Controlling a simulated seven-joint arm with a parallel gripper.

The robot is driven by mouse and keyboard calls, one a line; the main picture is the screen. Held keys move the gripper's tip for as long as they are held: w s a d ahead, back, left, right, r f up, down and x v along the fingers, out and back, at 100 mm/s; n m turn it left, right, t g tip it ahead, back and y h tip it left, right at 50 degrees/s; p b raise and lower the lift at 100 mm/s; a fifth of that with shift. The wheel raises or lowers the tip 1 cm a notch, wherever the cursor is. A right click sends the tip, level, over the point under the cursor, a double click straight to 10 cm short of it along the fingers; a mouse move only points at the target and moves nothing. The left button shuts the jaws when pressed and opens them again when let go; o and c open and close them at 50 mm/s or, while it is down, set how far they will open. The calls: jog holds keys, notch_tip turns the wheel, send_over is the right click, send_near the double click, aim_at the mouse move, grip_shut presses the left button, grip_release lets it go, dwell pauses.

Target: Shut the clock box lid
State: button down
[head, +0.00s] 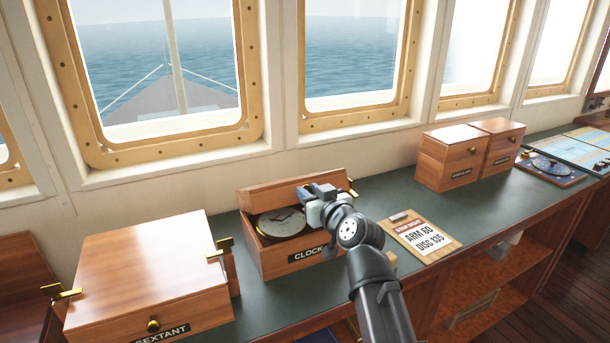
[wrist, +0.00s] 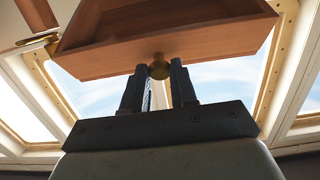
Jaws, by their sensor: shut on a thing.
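The wooden clock box (head: 290,262), labelled CLOCK, stands on the green counter with a round clock dial (head: 281,222) showing inside. Its lid (head: 275,192) is raised at the back, so the box is open. My gripper (head: 318,190) is over the right part of the box, at the lid. In the wrist view the lid (wrist: 180,32) is overhead, and my gripper (wrist: 160,75) is shut on the small brass knob (wrist: 159,68) at its edge. My gripper and arm hide the right part of the box in the head view.
A larger sextant box (head: 145,270) stands at the left front. A clipboard (head: 421,236) lies right of my arm. Two closed wooden boxes (head: 450,160) stand farther right, with instruments and charts beyond. The windows (head: 360,60) rise behind the counter (head: 385,190).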

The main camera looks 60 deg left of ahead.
jog(key=d+f, duration=0.3)
jog(key=f, duration=0.9)
jog(key=shift+d+f, duration=0.25)
jog(key=shift+d, duration=0.15)
jog(key=c, duration=0.9)
grip_release()
jog(key=shift+r, duration=0.2)
jog(key=d+r, duration=0.1)
jog(key=d, duration=0.6)
jog(key=shift+d, duration=0.2)
